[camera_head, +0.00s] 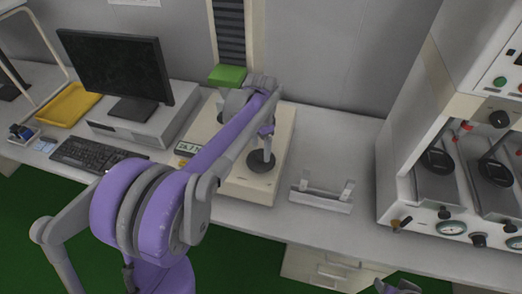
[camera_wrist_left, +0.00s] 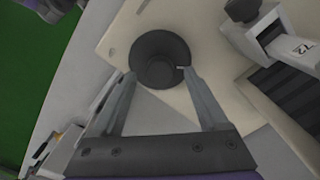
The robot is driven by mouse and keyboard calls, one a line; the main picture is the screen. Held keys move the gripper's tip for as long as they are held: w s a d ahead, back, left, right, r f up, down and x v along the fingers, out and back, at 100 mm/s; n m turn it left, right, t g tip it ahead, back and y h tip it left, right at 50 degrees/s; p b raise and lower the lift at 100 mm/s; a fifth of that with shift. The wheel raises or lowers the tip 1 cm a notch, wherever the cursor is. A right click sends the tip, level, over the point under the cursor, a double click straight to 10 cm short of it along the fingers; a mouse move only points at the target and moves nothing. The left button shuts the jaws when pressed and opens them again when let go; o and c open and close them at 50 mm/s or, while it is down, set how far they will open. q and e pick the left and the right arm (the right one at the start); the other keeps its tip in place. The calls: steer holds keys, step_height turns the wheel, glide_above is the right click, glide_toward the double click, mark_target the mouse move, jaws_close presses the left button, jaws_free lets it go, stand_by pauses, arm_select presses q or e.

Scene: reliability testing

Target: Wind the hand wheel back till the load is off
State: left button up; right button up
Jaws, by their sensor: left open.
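A beige test stand (camera_head: 262,192) stands on the bench, mostly behind my left arm. A dark round piece (camera_head: 261,160) sits on its base; it also shows in the left wrist view (camera_wrist_left: 160,48). My left gripper (camera_wrist_left: 157,74) is open, its fingertips at the near edge of that round piece; I cannot tell whether they touch it. In the head view the left gripper (camera_head: 266,133) hangs just above it. A small readout (camera_head: 187,148) stands left of the stand. Part of my right gripper (camera_head: 398,287) shows at the bottom edge.
A monitor (camera_head: 117,66), keyboard (camera_head: 92,154) and yellow tray (camera_head: 69,105) are at the left. A white bracket (camera_head: 322,199) lies right of the stand. A machine with gauges (camera_head: 436,205) fills the right. Bare bench lies behind the bracket.

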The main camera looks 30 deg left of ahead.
arm_select(q)
steer(key=shift+f, duration=0.8)
jaws_close()
